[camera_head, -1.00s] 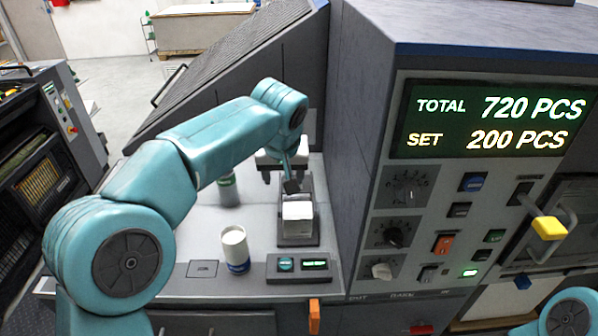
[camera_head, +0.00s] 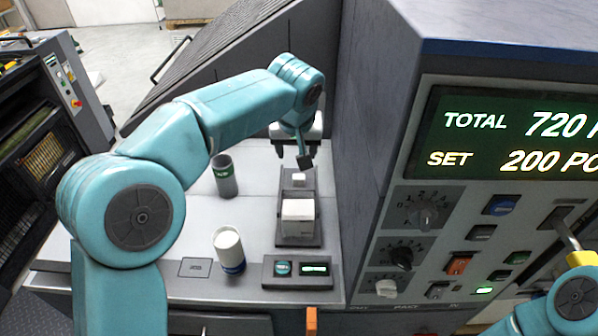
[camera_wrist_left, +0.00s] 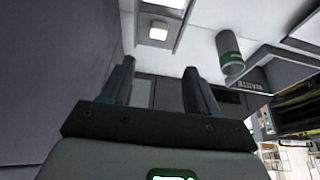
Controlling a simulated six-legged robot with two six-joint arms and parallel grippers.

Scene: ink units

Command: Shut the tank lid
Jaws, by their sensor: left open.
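A dark grey ink unit (camera_head: 299,241) stands on the counter at the middle of the head view. A large pale block sits at its front (camera_head: 298,211), with a smaller white block (camera_head: 299,178) behind it. I cannot tell which part is the tank lid, or whether it is open. My left gripper (camera_head: 304,160) is just above and behind the small block, apart from it as far as I can see. In the left wrist view the fingers (camera_wrist_left: 158,82) are spread and empty, with a white square part (camera_wrist_left: 158,30) beyond them.
A green-banded canister (camera_head: 225,176) stands left of the unit; it also shows in the left wrist view (camera_wrist_left: 230,52). A white, blue-based canister (camera_head: 229,250) stands in front. The tall machine with the lit display (camera_head: 510,140) closes off the right.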

